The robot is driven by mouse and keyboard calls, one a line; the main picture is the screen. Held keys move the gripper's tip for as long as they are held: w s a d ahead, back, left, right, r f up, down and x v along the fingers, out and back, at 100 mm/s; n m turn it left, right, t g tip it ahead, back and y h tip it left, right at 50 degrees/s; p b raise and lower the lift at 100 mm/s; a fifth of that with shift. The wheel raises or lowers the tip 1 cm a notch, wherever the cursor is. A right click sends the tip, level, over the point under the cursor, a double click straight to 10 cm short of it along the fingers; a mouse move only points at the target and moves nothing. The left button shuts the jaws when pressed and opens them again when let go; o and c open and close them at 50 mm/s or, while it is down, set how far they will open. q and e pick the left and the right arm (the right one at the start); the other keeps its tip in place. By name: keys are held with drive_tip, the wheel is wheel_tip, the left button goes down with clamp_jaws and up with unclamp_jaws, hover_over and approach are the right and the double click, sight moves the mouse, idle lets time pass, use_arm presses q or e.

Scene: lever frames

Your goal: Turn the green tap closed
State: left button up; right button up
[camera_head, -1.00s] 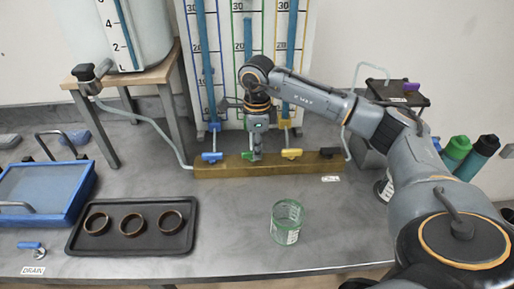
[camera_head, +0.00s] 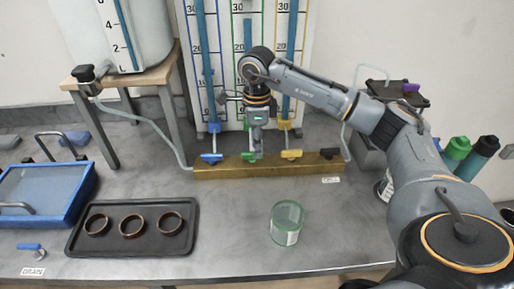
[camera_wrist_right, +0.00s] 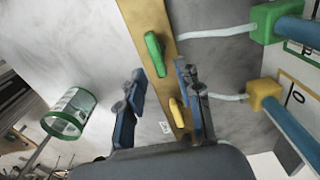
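The green tap (camera_head: 247,157) sits on the brass bar (camera_head: 222,171) between the blue and yellow taps, partly hidden by my right gripper in the head view. In the right wrist view the green tap handle (camera_wrist_right: 154,54) shows clearly and lies roughly along the bar. My right gripper (camera_head: 257,153) is above the bar at the green tap. In the wrist view its fingers (camera_wrist_right: 161,76) are apart with nothing held between them, and the green handle lies just beyond the fingertips. My left gripper is not in view.
The blue tap (camera_head: 211,158) and yellow tap (camera_head: 291,154) flank the green one, with a black tap (camera_head: 329,153) farther right. Gauge tubes stand behind the bar. A green-rimmed beaker (camera_head: 286,222) and a black tray (camera_head: 150,246) with three rings stand in front.

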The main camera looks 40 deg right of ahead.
wheel_tip(320, 180, up, 10)
idle(0.3)
idle(0.4)
